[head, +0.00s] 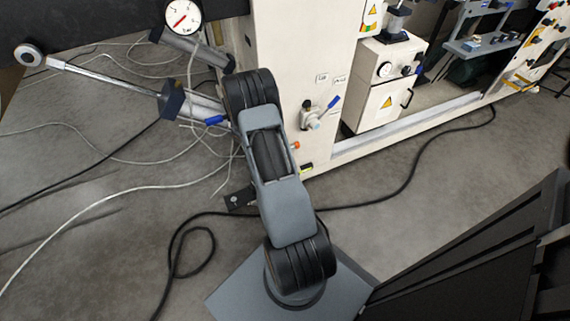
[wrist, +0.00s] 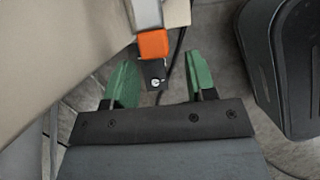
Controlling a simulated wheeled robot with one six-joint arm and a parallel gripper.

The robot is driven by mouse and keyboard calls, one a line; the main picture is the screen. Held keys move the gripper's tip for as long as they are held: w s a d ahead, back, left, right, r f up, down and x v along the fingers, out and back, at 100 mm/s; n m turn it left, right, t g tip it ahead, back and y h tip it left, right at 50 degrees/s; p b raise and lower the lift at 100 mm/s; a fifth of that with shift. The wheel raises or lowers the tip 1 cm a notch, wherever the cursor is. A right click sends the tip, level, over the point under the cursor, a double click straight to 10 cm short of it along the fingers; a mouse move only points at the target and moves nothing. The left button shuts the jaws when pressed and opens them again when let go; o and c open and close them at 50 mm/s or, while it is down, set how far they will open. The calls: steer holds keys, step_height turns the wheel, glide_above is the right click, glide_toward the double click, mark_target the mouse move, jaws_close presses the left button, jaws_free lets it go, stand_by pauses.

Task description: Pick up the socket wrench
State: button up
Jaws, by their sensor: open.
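I cannot make out a socket wrench for certain in either view. In the wrist view, a silver bar (wrist: 147,12) ends in an orange block (wrist: 153,45) above a black plate with a screw (wrist: 157,83); I cannot tell whether any of this is the wrench. My gripper (wrist: 164,82) has its two green fingers apart, one on each side of the black plate in the picture. Nothing is clearly held between them. In the head view my arm hides most of the gripper.
A cream machine cabinet (head: 300,60) stands behind my arm. A pressure gauge (head: 183,17) and a chrome rod (head: 100,78) are at upper left. White and black cables (head: 400,185) lie over the grey floor. A white box with a warning sign (head: 385,85) stands at upper right.

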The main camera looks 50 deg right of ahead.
steer(key=d, duration=0.1)
steer(key=s+d, duration=0.1)
steer(key=d, duration=0.1)
steer(key=s+d+b, duration=0.1)
steer(key=shift+d, duration=0.35)
steer(key=d, duration=0.1)
steer(key=s+d+b, duration=0.1)
steer(key=d, duration=0.1)
steer(key=shift+s+d+f, duration=0.2)
steer(key=shift+d+f, duration=0.1)
steer(key=shift+f, duration=0.05)
steer(key=shift+d+f+b, duration=0.1)
steer(key=shift+f+b, duration=0.1)
steer(key=shift+b, duration=0.1)
jaws_close()
